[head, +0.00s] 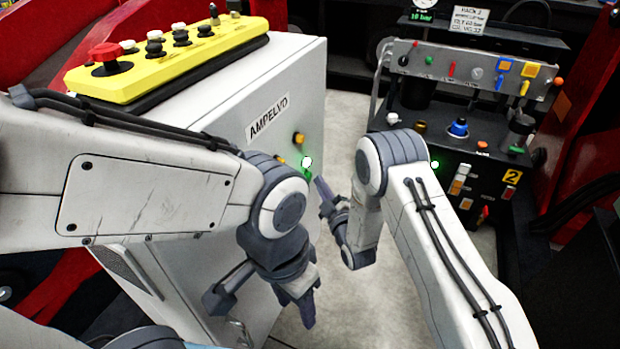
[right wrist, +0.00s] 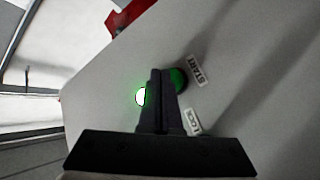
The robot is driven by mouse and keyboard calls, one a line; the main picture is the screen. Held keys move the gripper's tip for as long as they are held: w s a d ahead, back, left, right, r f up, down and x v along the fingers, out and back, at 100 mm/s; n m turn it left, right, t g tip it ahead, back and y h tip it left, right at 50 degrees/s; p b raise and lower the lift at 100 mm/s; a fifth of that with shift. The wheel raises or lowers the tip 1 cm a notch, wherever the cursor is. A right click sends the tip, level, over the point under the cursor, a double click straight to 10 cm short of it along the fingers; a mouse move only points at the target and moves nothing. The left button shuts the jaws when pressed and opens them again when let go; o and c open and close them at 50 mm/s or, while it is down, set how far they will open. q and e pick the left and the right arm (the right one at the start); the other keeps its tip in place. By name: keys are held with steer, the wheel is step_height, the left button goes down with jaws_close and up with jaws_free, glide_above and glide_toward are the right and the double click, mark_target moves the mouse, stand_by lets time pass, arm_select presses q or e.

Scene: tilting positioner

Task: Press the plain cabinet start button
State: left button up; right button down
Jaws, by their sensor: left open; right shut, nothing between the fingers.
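The white cabinet (head: 290,85) stands left of centre in the head view. Its green start button (right wrist: 180,78), beside a START label (right wrist: 198,71), is partly hidden behind my right fingers in the right wrist view. A bright green light (right wrist: 140,97) glows left of the fingers; it also shows in the head view (head: 307,161). My right gripper (head: 320,188) is shut and empty, its tips in front of the cabinet face by the button. I cannot tell whether they touch it. My left gripper (head: 262,308) is open and empty, low in front of the cabinet.
A STOP label (right wrist: 193,122) sits below START, its button hidden by the fingers. A yellow control box (head: 170,60) with a red mushroom button (head: 106,55) lies on the cabinet. A dark panel (head: 460,130) with switches stands at the right. Pale floor (head: 345,130) lies between.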

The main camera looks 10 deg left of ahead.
steer(key=shift+d, duration=0.15)
steer(key=shift+s+d+p, duration=0.1)
steer(key=shift+s+d, duration=0.2)
steer(key=shift+d, duration=0.5)
steer(key=shift+s+d+p, duration=0.1)
steer(key=shift+s+d, duration=0.15)
steer(key=shift+d, duration=0.55)
steer(key=shift+s+d+p, duration=0.1)
steer(key=shift+s+d, duration=0.2)
steer(key=shift+d, duration=0.5)
